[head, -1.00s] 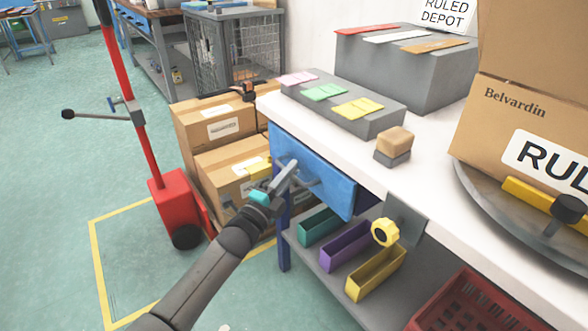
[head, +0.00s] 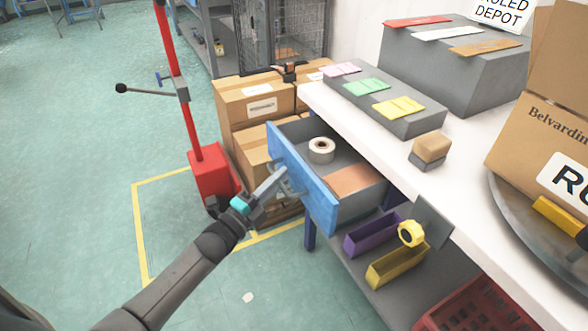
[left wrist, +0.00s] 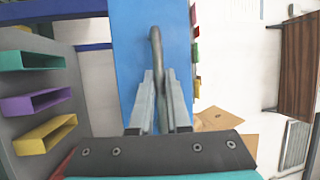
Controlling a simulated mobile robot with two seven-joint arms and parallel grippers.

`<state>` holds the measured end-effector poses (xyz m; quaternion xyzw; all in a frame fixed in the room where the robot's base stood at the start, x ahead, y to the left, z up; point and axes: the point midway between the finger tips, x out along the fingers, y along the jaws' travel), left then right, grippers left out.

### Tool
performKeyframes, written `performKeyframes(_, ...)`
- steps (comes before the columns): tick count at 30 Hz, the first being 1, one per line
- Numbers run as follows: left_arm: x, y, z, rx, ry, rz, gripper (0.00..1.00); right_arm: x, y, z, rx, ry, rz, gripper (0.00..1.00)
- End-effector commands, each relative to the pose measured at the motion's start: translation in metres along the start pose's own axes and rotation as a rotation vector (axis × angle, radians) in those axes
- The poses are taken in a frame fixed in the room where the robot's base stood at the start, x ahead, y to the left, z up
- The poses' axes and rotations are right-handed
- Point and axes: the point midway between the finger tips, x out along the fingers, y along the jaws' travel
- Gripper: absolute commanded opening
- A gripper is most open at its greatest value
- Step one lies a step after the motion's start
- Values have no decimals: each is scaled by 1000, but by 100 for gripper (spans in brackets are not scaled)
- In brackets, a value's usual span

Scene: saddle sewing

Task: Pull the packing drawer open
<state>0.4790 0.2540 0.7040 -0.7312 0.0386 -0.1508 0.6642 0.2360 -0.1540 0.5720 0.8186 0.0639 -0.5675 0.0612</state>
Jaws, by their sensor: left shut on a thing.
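The packing drawer (head: 302,180) has a blue front and stands pulled out from under the white worktable. A white tape roll (head: 321,150) and a flat brown piece (head: 357,180) lie inside it. My left gripper (head: 281,181) is at the front of the drawer, shut on its grey handle. In the left wrist view the handle (left wrist: 156,45) runs between the two fingers of the gripper (left wrist: 159,85), against the blue front. My right gripper is not in view.
Purple (head: 373,235) and yellow (head: 398,265) bins sit on the shelf below. Cardboard boxes (head: 255,105) and a red pallet lifter (head: 211,175) stand left of the table.

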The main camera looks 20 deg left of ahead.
Motion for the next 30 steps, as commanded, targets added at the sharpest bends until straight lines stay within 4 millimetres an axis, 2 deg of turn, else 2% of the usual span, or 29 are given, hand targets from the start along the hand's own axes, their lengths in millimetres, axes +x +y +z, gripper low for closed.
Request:
performKeyframes(6, -31, -7, 13, 1, -2, 4, 0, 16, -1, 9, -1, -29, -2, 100)
performKeyframes(12, -50, -10, 21, 0, -2, 3, 0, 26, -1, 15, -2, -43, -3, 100)
performKeyframes(28, -57, -11, 24, -1, -1, 1, 0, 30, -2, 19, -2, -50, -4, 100)
performKeyframes(29, -57, -11, 24, 0, -1, 1, 17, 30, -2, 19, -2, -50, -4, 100)
performKeyframes(30, -57, -11, 24, 0, -1, 1, 22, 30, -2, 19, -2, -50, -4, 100)
